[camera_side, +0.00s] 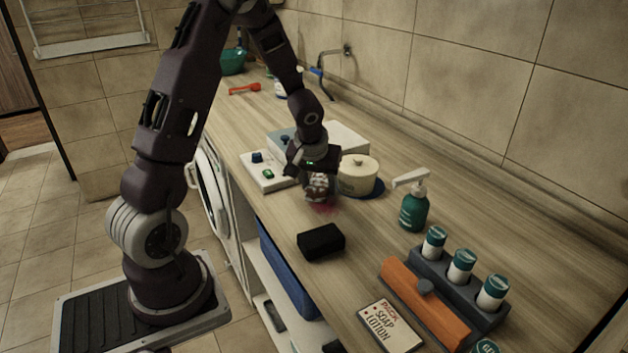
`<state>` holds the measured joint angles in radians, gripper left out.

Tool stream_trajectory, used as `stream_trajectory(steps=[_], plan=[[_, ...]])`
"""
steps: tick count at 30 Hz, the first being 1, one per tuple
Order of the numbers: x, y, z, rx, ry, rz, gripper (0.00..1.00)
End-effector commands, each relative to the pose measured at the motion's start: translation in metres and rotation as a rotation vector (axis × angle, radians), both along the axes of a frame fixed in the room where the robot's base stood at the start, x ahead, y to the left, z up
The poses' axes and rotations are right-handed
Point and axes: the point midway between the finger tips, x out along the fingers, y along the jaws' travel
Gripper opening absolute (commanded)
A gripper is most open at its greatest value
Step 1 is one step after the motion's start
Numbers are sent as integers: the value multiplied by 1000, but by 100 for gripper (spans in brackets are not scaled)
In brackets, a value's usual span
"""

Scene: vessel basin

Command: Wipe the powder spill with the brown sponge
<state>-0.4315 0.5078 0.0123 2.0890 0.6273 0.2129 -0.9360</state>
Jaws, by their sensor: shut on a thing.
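My gripper (319,179) is low over the wooden counter, pointing down, and shut on a small brownish thing that looks like the brown sponge (316,195). The fingers hide much of the sponge, so its full shape does not show. The powder spill (323,208) is a faint reddish patch on the counter right under and around the sponge. The sponge is at the spill; I cannot tell whether it touches the counter.
A cream lidded pot (358,177) stands close right of my gripper. A white switch box (268,172) is to its left. A black block (320,242) lies in front. A green pump bottle (414,208), a bottle rack (456,283) and a soap lotion sign (389,326) are to the right.

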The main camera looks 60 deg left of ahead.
Motion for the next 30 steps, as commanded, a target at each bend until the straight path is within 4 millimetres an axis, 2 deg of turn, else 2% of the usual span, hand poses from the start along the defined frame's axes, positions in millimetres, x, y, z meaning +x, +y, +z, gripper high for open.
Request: stream_trajectory(steps=[28,30], plan=[[0,-86,0,0,-1,-1,17],[0,-79,0,0,0,6,17]])
